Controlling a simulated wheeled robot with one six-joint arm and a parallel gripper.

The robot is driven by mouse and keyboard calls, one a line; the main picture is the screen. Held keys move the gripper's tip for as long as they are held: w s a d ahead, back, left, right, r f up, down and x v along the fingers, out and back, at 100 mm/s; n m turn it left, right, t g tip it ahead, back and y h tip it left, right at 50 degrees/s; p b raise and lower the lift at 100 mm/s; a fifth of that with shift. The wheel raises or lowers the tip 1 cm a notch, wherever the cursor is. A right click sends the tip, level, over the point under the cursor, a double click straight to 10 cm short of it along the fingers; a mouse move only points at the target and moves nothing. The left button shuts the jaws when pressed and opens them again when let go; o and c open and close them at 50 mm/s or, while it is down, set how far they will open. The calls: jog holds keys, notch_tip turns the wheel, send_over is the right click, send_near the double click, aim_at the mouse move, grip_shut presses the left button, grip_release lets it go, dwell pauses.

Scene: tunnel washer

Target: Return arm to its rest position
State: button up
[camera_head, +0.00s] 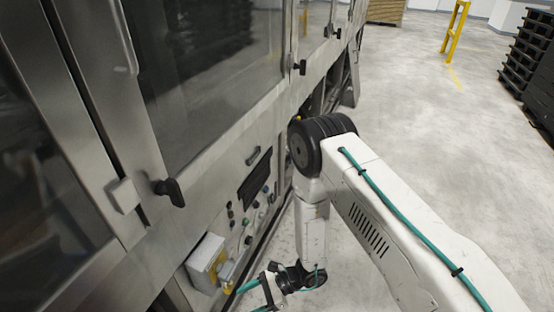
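My white arm reaches in from the lower right, with a teal cable along it. Its black elbow joint is raised in the middle of the view, beside the washer. The forearm hangs down from the elbow. My gripper (268,290) is low in the view at the bottom edge, close to the washer's control panel (254,200). The gripper is small, dark and partly cut off, so I cannot tell its finger opening. No held object can be made out.
The steel tunnel washer (220,150) fills the left side, with glass doors and black handles (171,191). A grey and yellow switch box (207,262) juts out near my gripper. Open concrete floor lies right. A yellow barrier (456,30) and stacked black pallets (527,60) stand farther off.

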jog(key=s+d+r+n+g+h, duration=0.1)
jog(key=d+r+n+g+h, duration=0.15)
jog(key=d+r+n, duration=0.75)
jog(key=s+d+r+n+g+h, duration=0.15)
jog(key=r+h, duration=0.25)
jog(key=r, duration=1.4)
jog(key=s+d+r+n+t+h, duration=0.1)
jog(key=s+d+r+t+h, duration=0.2)
jog(key=d+r, duration=0.8)
jog(key=s+d+r+n+t+h, duration=0.2)
jog(key=s+d+r+t+h, duration=0.2)
jog(key=d+r+t, duration=0.3)
jog(key=s+d+r, duration=0.1)
jog(key=d+r, duration=0.4)
jog(key=shift+s+d, duration=0.25)
jog(key=shift+s, duration=0.1)
